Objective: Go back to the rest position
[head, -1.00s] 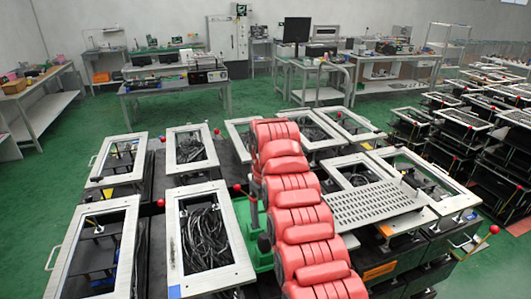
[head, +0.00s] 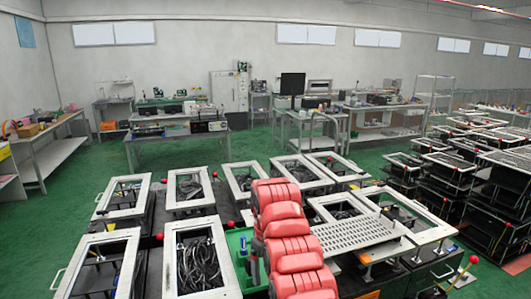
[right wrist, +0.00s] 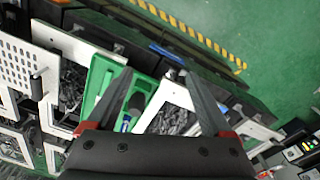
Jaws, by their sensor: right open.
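My right gripper (right wrist: 157,72) shows in the right wrist view with its two fingers spread apart. Nothing is between its fingertips that I can see gripped. Below and beyond the fingers lie a green tray (right wrist: 103,72) with a dark item and a blue item, and framed fixtures. In the head view, a red segmented form (head: 285,225) rises in the lower middle and hides part of the fixtures; I cannot tell for sure whether it is my own arm. The green tray (head: 234,243) shows partly beside it. My left gripper is not in view.
White-framed fixtures (head: 188,203) with red-knobbed levers (head: 473,259) fill the foreground. A perforated plate (head: 355,238) lies among them. Workbenches (head: 175,135) stand along the back wall. Green floor is clear behind the fixtures. A yellow-black stripe (right wrist: 195,35) edges the fixtures in the wrist view.

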